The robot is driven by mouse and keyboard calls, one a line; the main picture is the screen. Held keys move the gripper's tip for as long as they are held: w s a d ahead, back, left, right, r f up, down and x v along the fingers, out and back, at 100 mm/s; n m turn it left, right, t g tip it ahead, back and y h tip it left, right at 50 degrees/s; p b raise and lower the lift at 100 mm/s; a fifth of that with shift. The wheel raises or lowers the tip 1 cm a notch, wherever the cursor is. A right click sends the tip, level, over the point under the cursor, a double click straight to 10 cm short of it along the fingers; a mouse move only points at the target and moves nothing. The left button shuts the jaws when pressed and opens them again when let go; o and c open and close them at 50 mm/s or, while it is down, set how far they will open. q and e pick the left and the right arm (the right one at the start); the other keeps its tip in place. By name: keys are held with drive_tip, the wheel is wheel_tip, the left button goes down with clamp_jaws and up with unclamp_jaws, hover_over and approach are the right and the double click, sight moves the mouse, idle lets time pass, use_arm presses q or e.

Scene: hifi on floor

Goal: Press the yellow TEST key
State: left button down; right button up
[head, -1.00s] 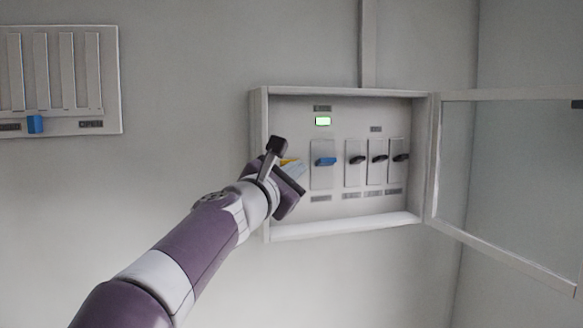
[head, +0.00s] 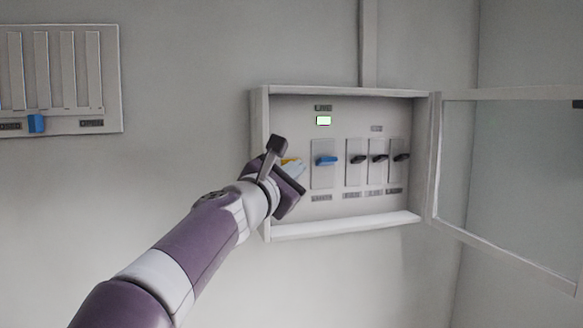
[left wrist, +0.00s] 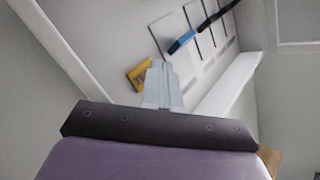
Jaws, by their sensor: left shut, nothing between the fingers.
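The yellow TEST key (head: 289,161) is on the left part of the open wall box (head: 345,228), partly hidden behind my left gripper in the head view. In the left wrist view the yellow key (left wrist: 138,75) shows just left of the fingertips. My left gripper (left wrist: 160,75) is shut and empty, its fingers pointing into the box beside the key. In the head view the left gripper (head: 293,168) is at the box's left side. I cannot tell whether the fingertips touch the key. My right gripper is not in view.
Right of the key are a blue-handled switch (head: 326,160) and several black-handled switches (head: 357,158). The box's glazed door (head: 505,190) stands open to the right. Another panel (head: 112,75) hangs at far left.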

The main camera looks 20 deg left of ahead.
use_arm(q)
drive_tip(key=shift+w, duration=0.1)
idle(0.7)
drive_tip(key=shift+w+a, duration=0.25)
drive_tip(key=shift+w, duration=0.05)
drive_tip(key=shift+w+a, duration=0.1)
drive_tip(key=shift+w, duration=0.05)
idle(0.5)
drive_tip(key=shift+r, duration=0.2)
idle(0.8)
drive_tip(key=shift+f, duration=0.3)
drive_tip(key=shift+s, duration=0.3)
